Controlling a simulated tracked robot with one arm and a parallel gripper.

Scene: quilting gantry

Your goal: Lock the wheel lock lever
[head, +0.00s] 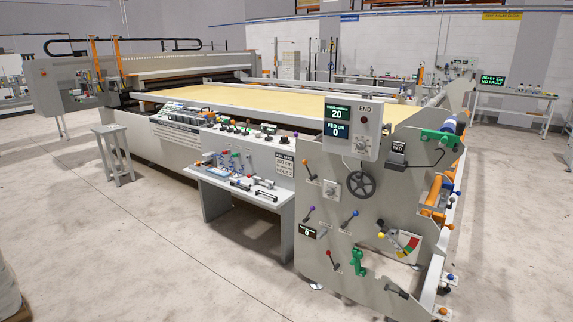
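A dark spoked handwheel (361,185) is on the grey end panel (325,235) of the gantry, right of centre. Several small levers surround it. A lever with a blue knob (350,217) is just below the wheel, tilted up to the right. Another purple-knobbed lever (307,213) and a red-knobbed lever (333,259) are lower left. A yellow-knobbed lever (383,234) is lower right. Their labels are too small to read, so I cannot tell which is the wheel lock lever. My gripper is not in view.
A green lever (357,262) and a coloured gauge (404,244) are low on the panel. A display box (351,128) reads 20. A tool shelf (235,186) juts out left of the panel. A grey stool (114,153) stands further left. The floor in front is clear.

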